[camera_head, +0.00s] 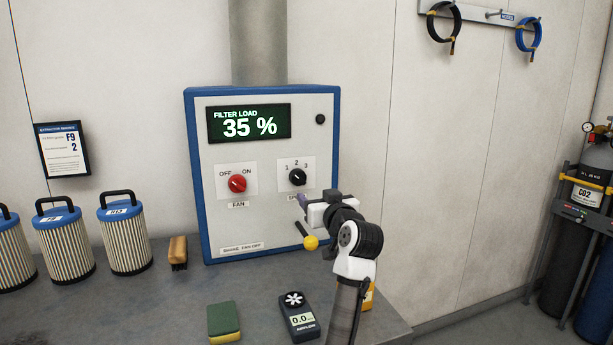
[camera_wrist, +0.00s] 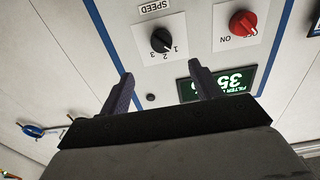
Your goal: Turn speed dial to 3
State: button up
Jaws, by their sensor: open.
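The speed dial (camera_head: 297,177) is a black knob on a white plate marked 1, 2, 3, at the right of the blue-framed control panel (camera_head: 220,222). The wrist view shows the dial (camera_wrist: 161,40) upside down; its pale mark seems to point toward 1. My gripper (camera_head: 303,197) is just below and right of the dial in the head view, partly covering the SPEED label. In the wrist view my gripper (camera_wrist: 161,73) has its two dark fingers apart, with nothing between them. The dial lies beyond the fingertips, not visibly touched.
A red fan knob (camera_head: 237,183) is left of the dial, and the display (camera_head: 249,123) reads 35 %. A yellow-balled lever (camera_head: 310,243) sits close below my gripper. Filters (camera_head: 125,243), a brush (camera_head: 178,252), a sponge (camera_head: 224,322) and a meter (camera_head: 299,316) are on the bench.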

aim_at(300, 180)
jog(key=p+x, duration=0.4)
jog(key=x, duration=0.9)
jog(key=shift+a+p, duration=0.15)
jog(key=shift+p, duration=0.25)
jog(key=shift+c, duration=0.3)
jog(key=c, duration=0.9)
